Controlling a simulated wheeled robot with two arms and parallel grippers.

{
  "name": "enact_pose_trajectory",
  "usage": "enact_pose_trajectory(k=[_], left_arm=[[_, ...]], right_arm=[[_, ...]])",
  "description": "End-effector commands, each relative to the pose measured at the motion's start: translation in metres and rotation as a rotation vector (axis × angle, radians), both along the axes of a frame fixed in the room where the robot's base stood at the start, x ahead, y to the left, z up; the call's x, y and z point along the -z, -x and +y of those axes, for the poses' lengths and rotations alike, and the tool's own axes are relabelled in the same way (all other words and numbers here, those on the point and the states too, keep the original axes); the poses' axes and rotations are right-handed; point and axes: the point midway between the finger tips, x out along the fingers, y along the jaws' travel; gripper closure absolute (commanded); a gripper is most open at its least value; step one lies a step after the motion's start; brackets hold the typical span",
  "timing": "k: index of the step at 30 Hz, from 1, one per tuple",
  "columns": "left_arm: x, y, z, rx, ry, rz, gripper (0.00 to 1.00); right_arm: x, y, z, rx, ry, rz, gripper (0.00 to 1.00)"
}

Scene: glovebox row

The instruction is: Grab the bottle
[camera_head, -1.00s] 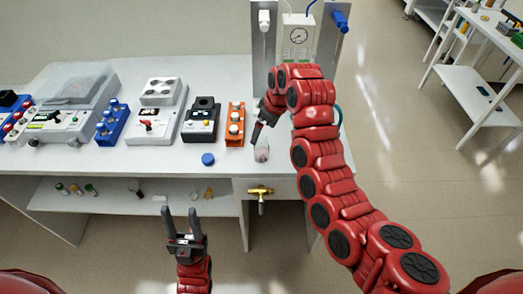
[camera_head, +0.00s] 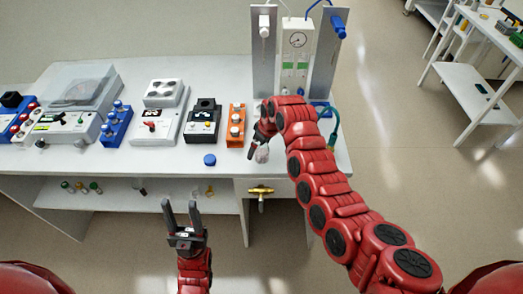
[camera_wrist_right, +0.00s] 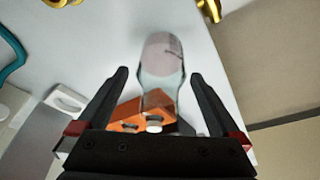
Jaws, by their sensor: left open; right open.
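A clear glass bottle with a pinkish content (camera_wrist_right: 162,62) shows in the right wrist view, between the two fingers of my right gripper (camera_wrist_right: 158,82). The fingers are open, with a gap on each side of it. In the head view the bottle (camera_head: 262,154) stands on the bench near its front edge, partly hidden by my right gripper (camera_head: 256,143). My left gripper (camera_head: 184,215) is open and empty in front of the bench, its fingers pointing away from me.
An orange rack (camera_head: 236,126) is just left of the bottle, and it also shows in the wrist view (camera_wrist_right: 130,112). A blue cap (camera_head: 210,160) lies on the bench. A black device (camera_head: 203,121) and a gauge panel (camera_head: 297,55) stand behind. A brass tap (camera_head: 261,191) is below the bench edge.

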Motion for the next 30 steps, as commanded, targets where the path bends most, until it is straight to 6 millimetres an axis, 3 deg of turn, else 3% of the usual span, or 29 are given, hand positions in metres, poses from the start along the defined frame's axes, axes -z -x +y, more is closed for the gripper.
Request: enact_pose_trajectory(k=[2,18,30], left_arm=[[0.0002,0.0000,0.0000,0.000,0.000,0.000,0.50],[0.0001,0.0000,0.0000,0.000,0.000,0.000,0.50],[0.0003,0.0000,0.0000,0.000,0.000,0.000,0.50]], right_arm=[[0.0001,0.0001,0.0001,0.000,0.000,0.000,0.04],[-0.0002,0.0000,0.0000,0.000,0.000,0.000,1.00],[-0.0003,-0.0001,0.0001,-0.001,0.000,0.000,1.00]])
